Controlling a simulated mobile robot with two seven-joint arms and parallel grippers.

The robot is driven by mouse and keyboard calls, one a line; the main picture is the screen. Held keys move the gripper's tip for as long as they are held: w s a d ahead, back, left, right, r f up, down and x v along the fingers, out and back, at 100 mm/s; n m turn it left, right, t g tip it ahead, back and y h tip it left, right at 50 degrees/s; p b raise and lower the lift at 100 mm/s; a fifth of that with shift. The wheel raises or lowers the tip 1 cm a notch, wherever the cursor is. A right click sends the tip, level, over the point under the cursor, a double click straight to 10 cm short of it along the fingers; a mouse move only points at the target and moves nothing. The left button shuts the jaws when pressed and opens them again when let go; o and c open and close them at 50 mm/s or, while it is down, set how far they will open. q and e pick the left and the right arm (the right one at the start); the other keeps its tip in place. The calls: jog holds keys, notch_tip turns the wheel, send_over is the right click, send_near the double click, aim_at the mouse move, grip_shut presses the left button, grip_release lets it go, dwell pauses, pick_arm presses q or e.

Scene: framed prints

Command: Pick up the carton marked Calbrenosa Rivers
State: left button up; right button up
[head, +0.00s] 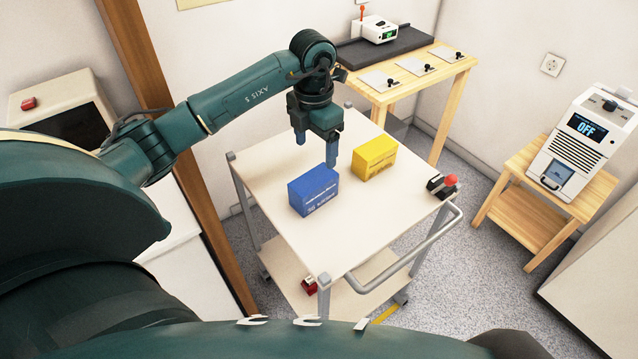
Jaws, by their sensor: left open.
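A blue carton (314,190) stands near the middle of the white top of a cart (285,240). It has small pale print on its front that is too small to read. A yellow carton (374,158) stands behind it to the right, with faint print that I cannot read. I cannot tell which carton is marked Calbrenosa Rivers. My left gripper (316,152) is open and empty, with its fingers pointing down. In the picture it shows just above the blue carton and left of the yellow one. My right gripper is not in view.
A black device with a red knob (443,186) sits at the cart's right corner, near the grey handle (415,258). A wooden table (440,75) stands behind. A white machine reading OFF (580,145) stands on a wooden stand at right. The cart's front top is clear.

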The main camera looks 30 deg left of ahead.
aim_at(311, 180)
pick_arm(q)
jog(key=f, duration=0.7)
jog(key=shift+s+a+f+p, duration=0.1)
jog(key=shift+a+f+p, duration=0.1)
jog(key=shift+p, duration=0.15)
jog(key=shift+s+a+f+p, duration=0.15)
jog(key=shift+f+p, duration=0.1)
jog(key=shift+f, duration=1.1)
jog(key=shift+a+f+p, duration=0.1)
jog(key=shift+f+p, duration=0.1)
jog(key=shift+f, duration=1.1)
jog(key=shift+c, duration=0.2)
jog(key=c, duration=1.2)
